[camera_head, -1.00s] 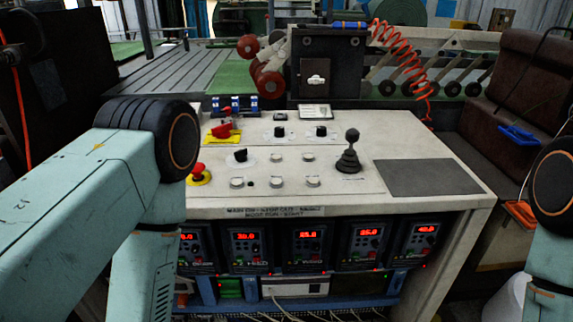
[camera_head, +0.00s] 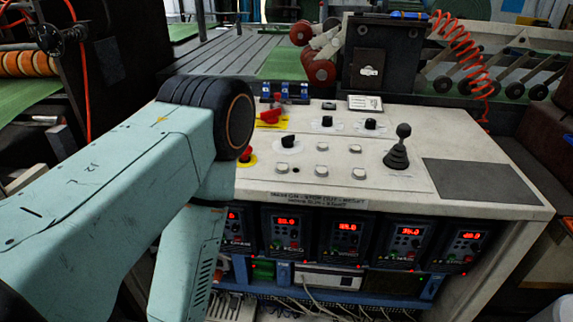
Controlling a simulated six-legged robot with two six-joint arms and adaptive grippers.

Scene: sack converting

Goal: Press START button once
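The control console (camera_head: 400,188) stands in front of me with a pale sloped top. Several small pale push buttons (camera_head: 321,170) sit in rows on its left half; I cannot read which one is START. A printed label strip (camera_head: 318,200) runs along the front edge below them. A red mushroom button (camera_head: 246,154) on a yellow base is at the left, beside my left arm's joint and partly hidden by it. My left arm fills the left of the view, but its gripper is out of view. My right gripper is also out of view.
A black joystick (camera_head: 400,150) rises from the console, with a dark flat pad (camera_head: 480,180) to its right. A red rotary switch (camera_head: 270,115) and black knobs (camera_head: 288,141) stand behind the buttons. Lit drive displays (camera_head: 346,228) line the front below. Air above the console's middle is clear.

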